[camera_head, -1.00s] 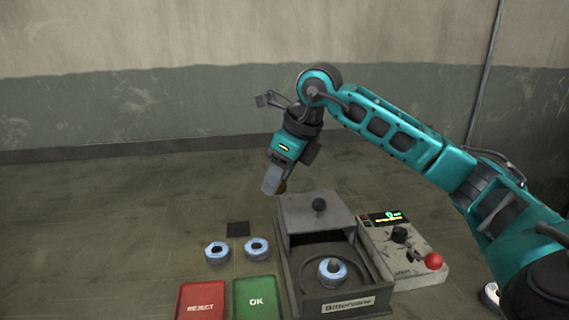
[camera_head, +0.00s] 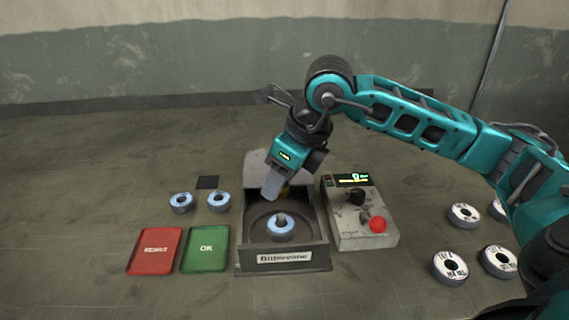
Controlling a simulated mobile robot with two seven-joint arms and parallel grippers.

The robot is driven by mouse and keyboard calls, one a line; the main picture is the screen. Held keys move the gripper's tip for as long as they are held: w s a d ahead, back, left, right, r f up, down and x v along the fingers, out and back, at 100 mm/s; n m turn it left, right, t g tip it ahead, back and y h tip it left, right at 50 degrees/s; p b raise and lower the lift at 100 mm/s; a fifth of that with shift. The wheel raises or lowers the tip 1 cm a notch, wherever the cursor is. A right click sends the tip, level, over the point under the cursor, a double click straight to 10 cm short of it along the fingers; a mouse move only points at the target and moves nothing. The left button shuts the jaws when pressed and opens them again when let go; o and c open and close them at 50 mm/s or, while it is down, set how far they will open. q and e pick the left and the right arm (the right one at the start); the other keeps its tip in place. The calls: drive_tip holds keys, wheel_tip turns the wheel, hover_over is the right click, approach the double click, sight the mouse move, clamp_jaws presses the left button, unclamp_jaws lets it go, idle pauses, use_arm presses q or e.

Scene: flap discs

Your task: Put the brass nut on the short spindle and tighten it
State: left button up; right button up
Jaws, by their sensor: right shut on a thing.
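The spindle (camera_head: 281,223) shows as a dark centre inside a pale blue ring-shaped disc that lies in the round recess of the grey machine box (camera_head: 318,238). My right gripper (camera_head: 272,190) points down over the back of this box, behind and above the disc. It is shut on the brass nut (camera_head: 284,189), of which only a small yellowish part shows beside the fingers. The rest of the nut is hidden by the gripper. My left gripper is not in view.
A control box (camera_head: 385,242) with a red button and lit display stands right of the machine. A red REJECT tray (camera_head: 154,252) and green OK tray (camera_head: 206,250) lie left. Two blue rings (camera_head: 181,202) lie behind them. Several labelled white discs (camera_head: 451,267) lie at the right.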

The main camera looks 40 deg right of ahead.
sight(286, 195)
drive_tip(key=shift+s+f, duration=0.15)
drive_tip(key=shift+s, duration=0.3)
drive_tip(key=shift+f, duration=0.15)
drive_tip(key=shift+f+b, duration=1)
drive_tip(key=shift+f, duration=0.6)
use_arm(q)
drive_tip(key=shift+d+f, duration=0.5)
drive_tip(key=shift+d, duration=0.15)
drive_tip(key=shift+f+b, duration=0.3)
use_arm(e)
drive_tip(key=shift+f, duration=0.1)
use_arm(q)
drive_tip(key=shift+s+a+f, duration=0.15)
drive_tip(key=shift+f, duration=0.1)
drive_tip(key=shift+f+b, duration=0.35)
drive_tip(key=shift+b, duration=0.05)
use_arm(e)
drive_tip(key=shift+f, duration=0.2)
use_arm(q)
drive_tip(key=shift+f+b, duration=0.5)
drive_tip(key=shift+b, duration=0.1)
use_arm(e)
drive_tip(key=shift+f, duration=0.45)
